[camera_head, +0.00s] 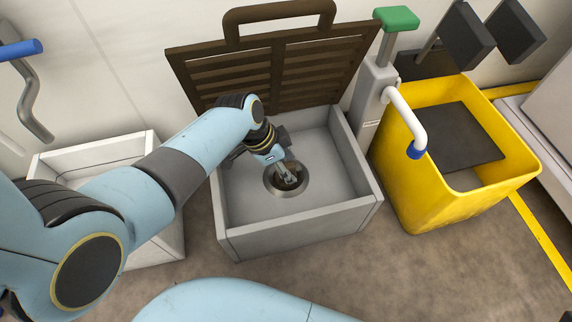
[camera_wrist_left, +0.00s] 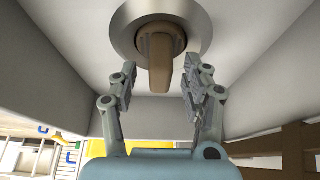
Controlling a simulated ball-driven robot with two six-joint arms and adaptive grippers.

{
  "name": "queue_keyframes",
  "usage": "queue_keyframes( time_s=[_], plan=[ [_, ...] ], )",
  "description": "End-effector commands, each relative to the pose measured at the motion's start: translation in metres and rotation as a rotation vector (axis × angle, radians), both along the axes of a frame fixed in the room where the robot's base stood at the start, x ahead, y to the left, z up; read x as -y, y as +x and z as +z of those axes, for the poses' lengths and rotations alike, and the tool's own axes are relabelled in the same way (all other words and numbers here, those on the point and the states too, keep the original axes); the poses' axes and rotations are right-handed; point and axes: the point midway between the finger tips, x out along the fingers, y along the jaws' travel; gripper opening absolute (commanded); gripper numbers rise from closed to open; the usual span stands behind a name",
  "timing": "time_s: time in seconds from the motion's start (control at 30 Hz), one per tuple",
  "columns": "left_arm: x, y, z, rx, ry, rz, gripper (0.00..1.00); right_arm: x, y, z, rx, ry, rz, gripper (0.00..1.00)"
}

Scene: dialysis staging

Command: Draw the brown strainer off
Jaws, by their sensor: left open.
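The brown strainer (camera_wrist_left: 160,48) sits in a round metal drain ring (camera_wrist_left: 122,28) in the left wrist view, its flat upright grip sticking out toward my gripper. In the head view the drain ring (camera_head: 287,193) is in the floor of a grey basin (camera_head: 240,208), and my gripper mostly hides the strainer. My left gripper (camera_head: 289,178) is open, reaching down into the basin over the drain. In the left wrist view its two fingers (camera_wrist_left: 163,80) stand either side of the strainer's grip, with gaps visible on both sides. My right gripper is not in view.
A brown slatted lid (camera_head: 228,75) with a handle stands raised behind the basin. A post with a green top (camera_head: 397,18) and a white lever (camera_head: 408,120) stands to its right, then a yellow bin (camera_head: 410,190). A white box (camera_head: 120,150) is at left.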

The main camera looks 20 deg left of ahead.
Motion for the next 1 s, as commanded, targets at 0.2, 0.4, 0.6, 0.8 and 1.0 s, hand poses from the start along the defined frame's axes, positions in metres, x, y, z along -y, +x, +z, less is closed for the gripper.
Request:
queue_keyframes(
  time_s=[0.2,0.4,0.6,0.8,1.0],
  plan=[
    [0.0003,0.0005,-0.0005,0.0,0.0,0.0,0.48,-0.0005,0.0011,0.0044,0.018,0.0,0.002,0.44],
    [0.0002,0.0004,-0.0005,0.0,0.0,0.0,0.38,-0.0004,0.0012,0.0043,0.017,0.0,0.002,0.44],
    [0.0002,0.0003,-0.0005,0.0,0.0,0.0,0.11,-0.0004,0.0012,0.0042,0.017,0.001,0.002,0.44],
    [0.0001,0.0002,-0.0006,0.0,0.0,0.0,0.0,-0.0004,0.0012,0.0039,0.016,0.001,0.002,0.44],
    [0.0002,0.0006,0.001,0.001,0.0,0.0,0.0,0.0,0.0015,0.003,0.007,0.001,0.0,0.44]
  ],
)
